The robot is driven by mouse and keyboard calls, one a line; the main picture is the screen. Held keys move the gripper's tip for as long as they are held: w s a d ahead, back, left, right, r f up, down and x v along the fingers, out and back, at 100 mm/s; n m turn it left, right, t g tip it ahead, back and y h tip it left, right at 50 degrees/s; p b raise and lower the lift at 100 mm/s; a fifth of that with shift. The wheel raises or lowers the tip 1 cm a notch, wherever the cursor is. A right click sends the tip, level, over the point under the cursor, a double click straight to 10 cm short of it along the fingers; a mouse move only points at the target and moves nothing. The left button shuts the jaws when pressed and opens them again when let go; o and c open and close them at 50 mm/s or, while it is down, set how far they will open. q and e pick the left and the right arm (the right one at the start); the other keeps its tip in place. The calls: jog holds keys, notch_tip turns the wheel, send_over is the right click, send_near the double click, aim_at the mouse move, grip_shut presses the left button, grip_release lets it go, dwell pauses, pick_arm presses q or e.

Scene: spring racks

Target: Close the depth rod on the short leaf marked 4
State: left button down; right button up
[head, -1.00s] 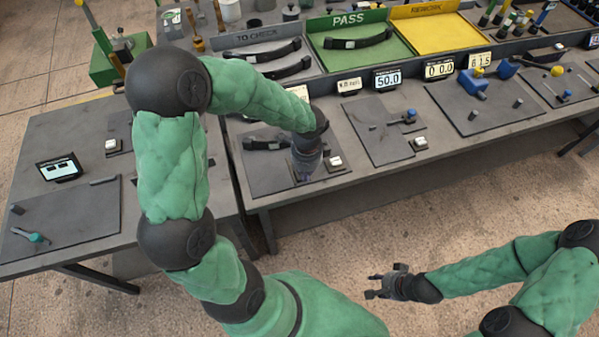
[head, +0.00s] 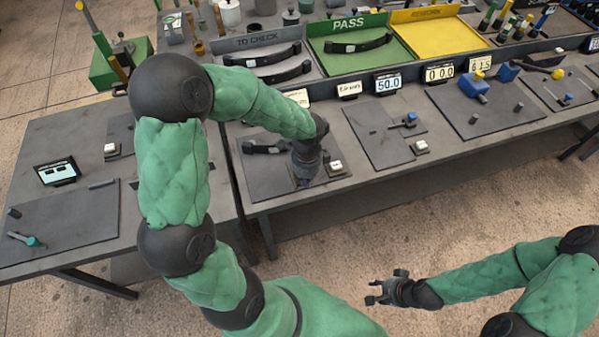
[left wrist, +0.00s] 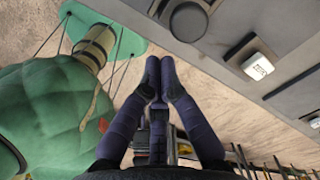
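A dark curved leaf (head: 268,147) lies on the far part of the dark plate (head: 262,178) on the middle bench. I cannot read a 4 on it. My left gripper (head: 304,184) is over the near right part of this plate, its fingertips largely hidden by the wrist. In the left wrist view its fingers (left wrist: 160,66) meet at the tips with nothing seen between them. A dark round piece (left wrist: 188,20) shows beyond the tips, apart from them; I cannot tell if it is the depth rod. My right gripper (head: 374,292) is open and empty above the floor.
A white-topped button box (head: 335,167) stands close to the right of my left gripper; it also shows in the left wrist view (left wrist: 257,66). Trays, including a green PASS tray (head: 350,62), line the back.

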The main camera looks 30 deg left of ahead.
pick_arm(q)
jog(key=shift+f, duration=0.15)
dwell(0.5)
jog(key=shift+f+b, duration=0.7)
jog(key=shift+f, duration=0.2)
jog(key=shift+w+a, duration=0.1)
jog(key=shift+a, duration=0.05)
jog(key=shift+w+a, duration=0.2)
jog(key=shift+a, duration=0.05)
jog(key=shift+w+a+p, duration=0.8)
jog(key=shift+w+a, duration=0.55)
jog(key=shift+a, duration=0.2)
jog(key=shift+w+a+r, duration=0.1)
jog(key=shift+w+r, duration=0.05)
dwell(0.9)
jog(key=shift+r, duration=0.15)
dwell(0.6)
jog(key=shift+s+r+p, duration=0.2)
jog(key=shift+r+p, duration=2.95)
jog(key=shift+r, duration=0.15)
